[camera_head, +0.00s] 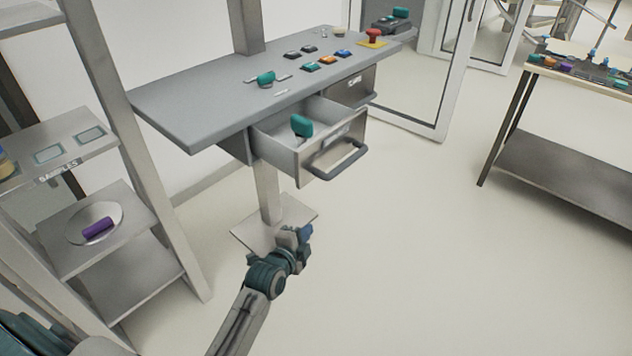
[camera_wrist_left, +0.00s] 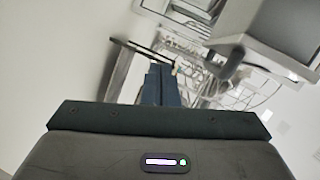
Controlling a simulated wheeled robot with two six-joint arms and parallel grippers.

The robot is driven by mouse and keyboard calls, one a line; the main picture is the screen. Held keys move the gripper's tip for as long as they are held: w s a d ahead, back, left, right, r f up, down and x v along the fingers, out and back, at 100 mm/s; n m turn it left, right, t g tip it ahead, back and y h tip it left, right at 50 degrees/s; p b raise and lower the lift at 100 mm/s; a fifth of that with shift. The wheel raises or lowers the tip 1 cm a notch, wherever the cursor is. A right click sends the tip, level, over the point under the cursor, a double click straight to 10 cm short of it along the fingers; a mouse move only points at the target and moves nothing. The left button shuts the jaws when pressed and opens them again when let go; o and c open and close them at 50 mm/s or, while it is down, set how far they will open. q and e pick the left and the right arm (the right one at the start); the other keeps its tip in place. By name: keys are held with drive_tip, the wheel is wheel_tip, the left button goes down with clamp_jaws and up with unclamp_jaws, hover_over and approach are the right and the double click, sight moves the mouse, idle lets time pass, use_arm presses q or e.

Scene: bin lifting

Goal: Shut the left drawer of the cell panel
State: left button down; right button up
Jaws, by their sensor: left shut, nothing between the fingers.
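The left drawer (camera_head: 325,157) of the grey cell panel (camera_head: 235,88) is pulled open and shows its inside in the head view. Its front carries a dark bar handle (camera_head: 340,163). A teal-topped object (camera_head: 301,126) stands in the drawer. My left gripper (camera_head: 303,236) is below and in front of the drawer, apart from it, shut and empty. In the left wrist view, the shut fingers (camera_wrist_left: 162,84) show at the middle, and the drawer with its handle (camera_wrist_left: 228,65) shows at upper right. My right gripper is not in view.
The right drawer (camera_head: 350,86) looks shut. Buttons, a teal handle (camera_head: 265,77) and a red emergency stop (camera_head: 373,36) sit on the panel top. A shelf rack (camera_head: 75,230) stands at left and a table (camera_head: 560,165) at right. The floor between is clear.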

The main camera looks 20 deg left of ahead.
sight(315, 168)
use_arm(q)
wheel_tip(315, 168, up, 12)
drive_tip(key=d+m+t+b, duration=0.1)
drive_tip(key=m+t, duration=0.2)
drive_tip(key=shift+m+h, duration=0.3)
drive_tip(key=shift+h, duration=0.1)
drive_tip(key=w, duration=0.3)
drive_tip(key=w+p, duration=0.1)
drive_tip(key=w, duration=0.2)
drive_tip(key=w+d+r+p, duration=0.1)
drive_tip(key=w, duration=0.2)
drive_tip(key=shift+d, duration=0.1)
drive_tip(key=a, duration=0.1)
drive_tip(key=w+a+p, duration=0.1)
drive_tip(key=w+a, duration=0.1)
drive_tip(key=shift+a+f, duration=0.2)
drive_tip(key=shift+a, duration=0.2)
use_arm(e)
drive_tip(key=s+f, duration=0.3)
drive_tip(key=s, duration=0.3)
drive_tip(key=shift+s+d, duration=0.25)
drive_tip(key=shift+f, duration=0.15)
